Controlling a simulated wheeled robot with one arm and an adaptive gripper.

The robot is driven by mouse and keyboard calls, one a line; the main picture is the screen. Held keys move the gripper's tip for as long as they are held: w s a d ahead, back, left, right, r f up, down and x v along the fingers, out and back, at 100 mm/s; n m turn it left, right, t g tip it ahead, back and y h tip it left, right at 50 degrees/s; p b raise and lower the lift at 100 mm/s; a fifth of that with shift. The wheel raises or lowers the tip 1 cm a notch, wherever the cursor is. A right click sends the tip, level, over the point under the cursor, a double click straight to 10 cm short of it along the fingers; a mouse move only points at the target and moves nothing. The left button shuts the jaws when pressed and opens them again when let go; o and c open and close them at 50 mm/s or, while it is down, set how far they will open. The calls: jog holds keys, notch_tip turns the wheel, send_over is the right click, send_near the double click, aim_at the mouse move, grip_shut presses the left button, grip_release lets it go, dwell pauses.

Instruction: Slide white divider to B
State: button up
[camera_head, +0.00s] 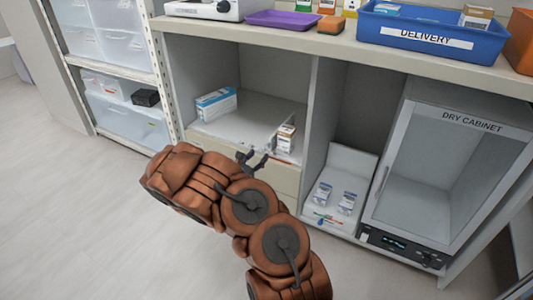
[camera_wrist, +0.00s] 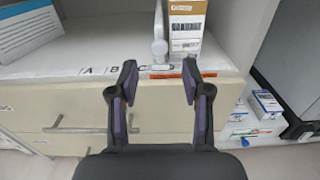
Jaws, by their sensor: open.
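The white divider (camera_wrist: 159,44) stands upright on the shelf in the wrist view, just right of the letter C. It also shows in the head view (camera_head: 276,133). The labels A (camera_wrist: 88,71), B (camera_wrist: 115,69) and C (camera_wrist: 141,68) run along the shelf's front edge; a fourth label is not clearly readable. My gripper (camera_wrist: 160,78) is open and empty, in front of the shelf edge. Its fingers appear on either side of the divider's front end, with no contact visible. In the head view my gripper (camera_head: 252,162) is by the shelf front.
A brown-and-white box (camera_wrist: 187,28) stands close at the divider's right. A blue-and-white box (camera_wrist: 26,32) sits at the shelf's left, with bare shelf (camera_wrist: 100,45) between it and the divider. Drawers with handles lie below. A dry cabinet (camera_head: 445,165) stands at the right.

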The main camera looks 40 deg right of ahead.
aim_at(266, 147)
jog(key=b+x, duration=0.2)
jog(key=x, duration=0.4)
jog(key=shift+w+d+f, duration=0.1)
jog(key=shift+d+f, duration=0.05)
jog(key=shift+d, duration=0.25)
jog(key=shift+w+d, duration=0.15)
jog(key=shift+d, duration=0.3)
grip_shut()
